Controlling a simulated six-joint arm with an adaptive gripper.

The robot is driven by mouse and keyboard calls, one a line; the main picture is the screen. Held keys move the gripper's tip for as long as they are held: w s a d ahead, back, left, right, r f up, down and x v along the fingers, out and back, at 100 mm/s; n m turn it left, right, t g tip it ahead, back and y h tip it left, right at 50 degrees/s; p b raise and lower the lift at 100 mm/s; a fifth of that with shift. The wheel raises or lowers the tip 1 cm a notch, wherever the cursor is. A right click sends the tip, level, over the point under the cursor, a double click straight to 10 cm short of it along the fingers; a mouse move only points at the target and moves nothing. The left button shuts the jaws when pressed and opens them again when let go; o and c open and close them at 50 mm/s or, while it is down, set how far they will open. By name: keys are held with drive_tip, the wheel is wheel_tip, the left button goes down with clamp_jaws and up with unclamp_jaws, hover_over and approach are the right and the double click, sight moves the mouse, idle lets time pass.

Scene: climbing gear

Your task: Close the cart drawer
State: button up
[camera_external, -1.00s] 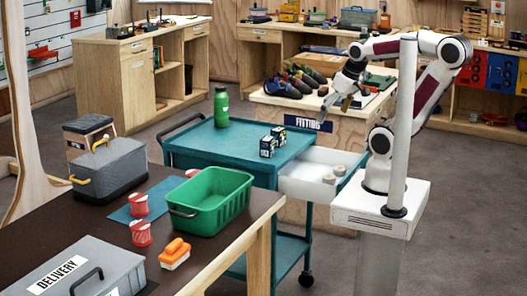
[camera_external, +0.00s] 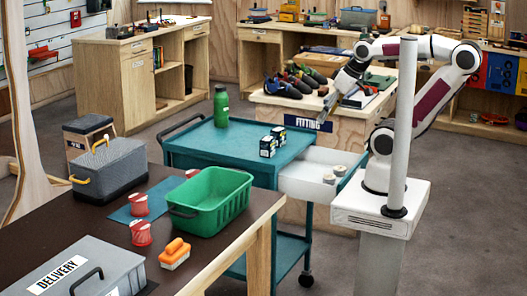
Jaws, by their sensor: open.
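The teal cart (camera_external: 215,150) stands in the middle of the room. Its white drawer (camera_external: 303,184) is pulled out on the right side of the cart, with small pale round items (camera_external: 335,174) inside at its right end. My gripper (camera_external: 327,106) is up and behind the open drawer, in front of the fitting bench, apart from the drawer. It points downward and is open, with nothing seen between its fingers.
A green bottle (camera_external: 221,107) and small dark boxes (camera_external: 272,141) stand on the cart top. The fitting bench (camera_external: 300,122) with shoes (camera_external: 290,83) is behind the drawer. A pale post (camera_external: 402,130) stands right of the drawer. A green bin (camera_external: 212,200) sits on the front table.

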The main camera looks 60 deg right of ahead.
drive_tip(key=c, duration=1.2)
drive_tip(key=shift+d+f+m, duration=0.1)
drive_tip(key=shift+d+m, duration=0.3)
drive_tip(key=shift+d, duration=0.3)
clamp_jaws()
drive_tip(key=s+d+f+m+t, duration=0.1)
drive_tip(key=s+d+f+m, duration=0.5)
drive_tip(key=d+m, duration=0.5)
drive_tip(key=s+d+f+m+t, duration=0.1)
drive_tip(key=s+d+f+m, duration=0.5)
drive_tip(key=d+f+m, duration=0.5)
drive_tip(key=s+d+f+m+t, duration=0.1)
drive_tip(key=s+d+f+m, duration=0.5)
drive_tip(key=d+f+m, duration=0.3)
drive_tip(key=d+m, duration=0.4)
drive_tip(key=d, duration=0.2)
drive_tip(key=shift+f, duration=0.25)
